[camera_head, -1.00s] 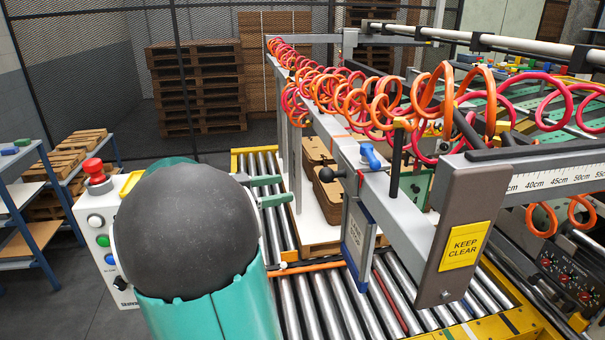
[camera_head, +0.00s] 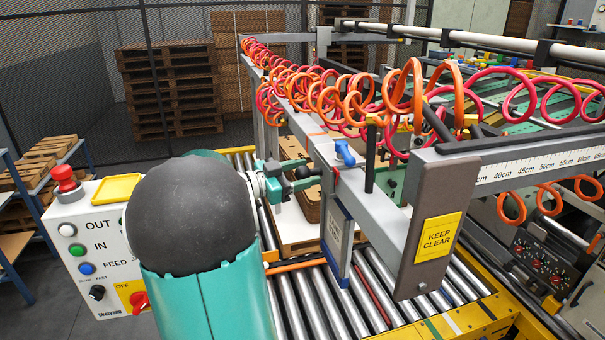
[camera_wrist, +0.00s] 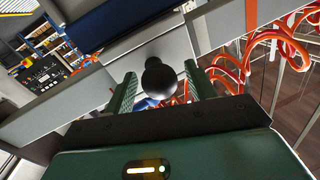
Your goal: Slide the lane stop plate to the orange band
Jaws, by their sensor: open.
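The lane stop plate (camera_head: 338,241) is a grey plate with a blue edge, hanging upright under the grey beam over the rollers. Its black ball knob (camera_head: 303,172) sticks out to the left; a blue lever (camera_head: 345,153) sits on the beam above. My gripper (camera_head: 298,176) is at the knob, its green fingers open on either side. In the wrist view the knob (camera_wrist: 160,78) stands between the two fingers, with gaps visible on both sides. A thin orange mark (camera_head: 316,134) crosses the beam behind the lever; I cannot tell for sure that it is the orange band.
An orange bar (camera_head: 297,265) lies across the rollers (camera_head: 325,305) left of the plate. A brown post with a KEEP CLEAR sign (camera_head: 437,236) stands close on the right. Coiled orange and red hoses (camera_head: 400,95) hang over the beam. A control box (camera_head: 95,245) stands at left.

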